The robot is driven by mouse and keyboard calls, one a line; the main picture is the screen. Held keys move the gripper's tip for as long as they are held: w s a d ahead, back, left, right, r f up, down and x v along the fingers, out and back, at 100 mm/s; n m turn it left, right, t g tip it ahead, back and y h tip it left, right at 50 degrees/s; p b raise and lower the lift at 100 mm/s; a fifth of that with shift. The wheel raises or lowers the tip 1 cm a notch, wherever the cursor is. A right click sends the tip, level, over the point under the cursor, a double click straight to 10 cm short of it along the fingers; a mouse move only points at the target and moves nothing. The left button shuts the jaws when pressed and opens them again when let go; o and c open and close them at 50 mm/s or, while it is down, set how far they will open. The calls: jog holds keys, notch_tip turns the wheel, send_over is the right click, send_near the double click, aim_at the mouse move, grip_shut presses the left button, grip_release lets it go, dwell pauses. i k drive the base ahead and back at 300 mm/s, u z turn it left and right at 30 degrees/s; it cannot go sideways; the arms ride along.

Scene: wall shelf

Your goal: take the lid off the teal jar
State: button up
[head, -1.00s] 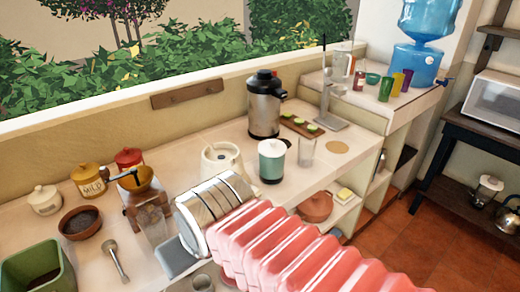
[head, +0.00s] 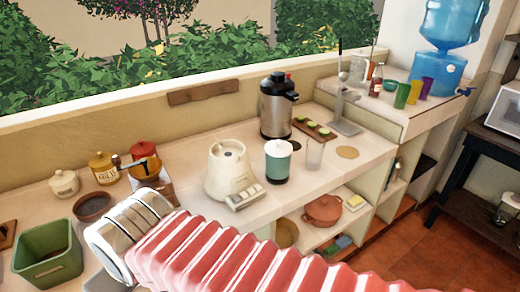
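The teal jar (head: 277,168) stands upright on the counter, right of the middle of the head view, with its white lid (head: 278,147) on top. My arm crosses the lower part of the picture with a pink ribbed sleeve and a silver end section, to the left of and nearer than the jar. My gripper's fingers are not visible in this view. Nothing of my arm touches the jar.
A cream appliance (head: 228,172) stands just left of the jar and a clear glass (head: 315,153) just right. A steel urn (head: 276,105) and a board with green slices (head: 314,128) are behind. A green bin (head: 48,254) is at lower left.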

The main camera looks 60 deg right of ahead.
aim_at(276, 148)
jog(key=u, duration=0.35)
jog(key=k, duration=1.1)
jog(key=z, duration=1.1)
jog(key=i, duration=1)
jog(key=z, duration=0.05)
